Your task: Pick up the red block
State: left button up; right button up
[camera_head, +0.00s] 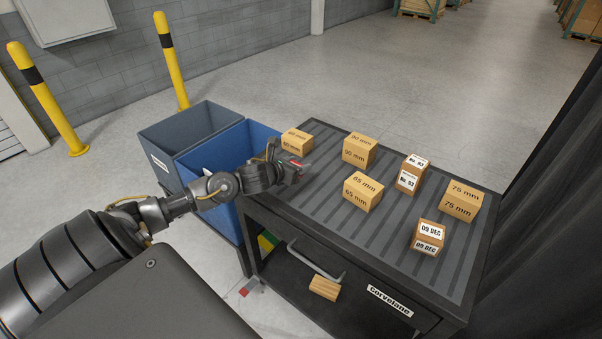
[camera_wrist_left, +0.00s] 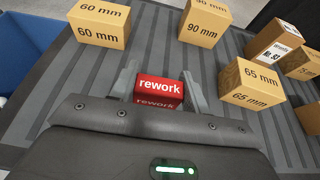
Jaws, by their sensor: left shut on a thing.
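The red block (camera_wrist_left: 158,90), marked "rework", sits between the two fingers of my left gripper (camera_wrist_left: 158,84) in the left wrist view. The fingers are shut on its left and right sides. I cannot tell whether the block touches the cart top. My right gripper is in neither view.
Several tan boxes stand on the ribbed cart top (camera_head: 300,197), including a 60 mm box (camera_head: 297,142), a 65 mm box (camera_head: 362,192) and a 90 mm box (camera_head: 359,150). A blue bin (camera_head: 245,135) and a grey bin (camera_head: 200,122) stand left of the cart.

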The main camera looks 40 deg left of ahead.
pick_arm(q)
jog(key=w+d+r+b+v, duration=0.1)
jog(key=r+b+v, duration=0.1)
jog(key=v, duration=1.1)
jog(key=shift+s+d+r+b, duration=0.2)
jog(key=shift+s+b, duration=0.2)
